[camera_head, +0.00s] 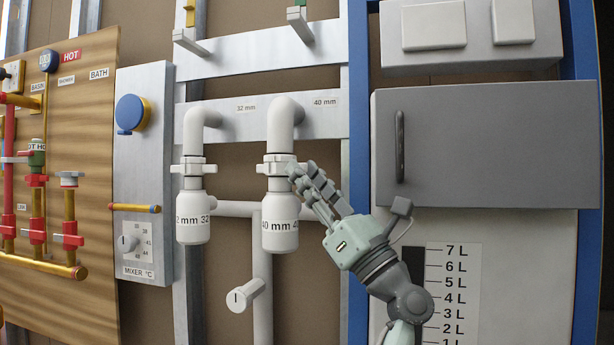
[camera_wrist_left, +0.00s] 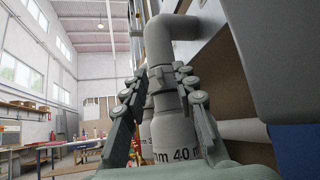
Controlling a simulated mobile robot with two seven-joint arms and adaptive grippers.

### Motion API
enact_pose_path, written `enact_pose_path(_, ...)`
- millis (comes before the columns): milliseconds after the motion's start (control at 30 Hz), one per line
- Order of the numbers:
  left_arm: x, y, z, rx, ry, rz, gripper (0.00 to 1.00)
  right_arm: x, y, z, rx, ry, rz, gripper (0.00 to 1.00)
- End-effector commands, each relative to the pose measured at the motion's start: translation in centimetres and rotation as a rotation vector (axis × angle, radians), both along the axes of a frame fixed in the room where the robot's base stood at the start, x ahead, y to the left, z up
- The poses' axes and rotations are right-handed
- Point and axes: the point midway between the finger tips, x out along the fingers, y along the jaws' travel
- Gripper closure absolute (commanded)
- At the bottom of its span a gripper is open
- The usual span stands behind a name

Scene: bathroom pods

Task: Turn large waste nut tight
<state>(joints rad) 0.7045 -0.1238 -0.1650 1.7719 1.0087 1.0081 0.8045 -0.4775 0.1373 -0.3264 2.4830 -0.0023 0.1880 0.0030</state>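The large waste nut (camera_head: 276,166) is a white winged ring on the 40 mm trap, between the grey-white elbow pipe (camera_head: 285,120) and the bottle marked 40 mm (camera_head: 280,222). My left gripper (camera_head: 300,174) reaches up from the lower right, with its fingertips at the nut's right side. In the left wrist view the nut (camera_wrist_left: 167,77) appears between the two fingers of the left gripper (camera_wrist_left: 160,77). The fingers are apart; I cannot tell whether they touch the nut. My right gripper is not in view.
The 32 mm trap (camera_head: 193,215) with its own winged nut (camera_head: 193,167) stands left. A grey cabinet (camera_head: 490,145) juts out at the right, above a litre scale (camera_head: 450,290).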

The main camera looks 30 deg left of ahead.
Motion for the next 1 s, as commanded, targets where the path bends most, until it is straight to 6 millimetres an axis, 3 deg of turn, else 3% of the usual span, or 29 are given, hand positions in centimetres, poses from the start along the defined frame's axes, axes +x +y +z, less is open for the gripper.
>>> enact_pose_path(533,-1.1,-7.0,-7.2,-0.001,0.003,-0.001,0.72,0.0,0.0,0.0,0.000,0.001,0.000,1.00)
enact_pose_path(1000,-1.3,-8.1,-8.2,-0.001,0.001,-0.001,0.71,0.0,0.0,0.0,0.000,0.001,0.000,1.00)
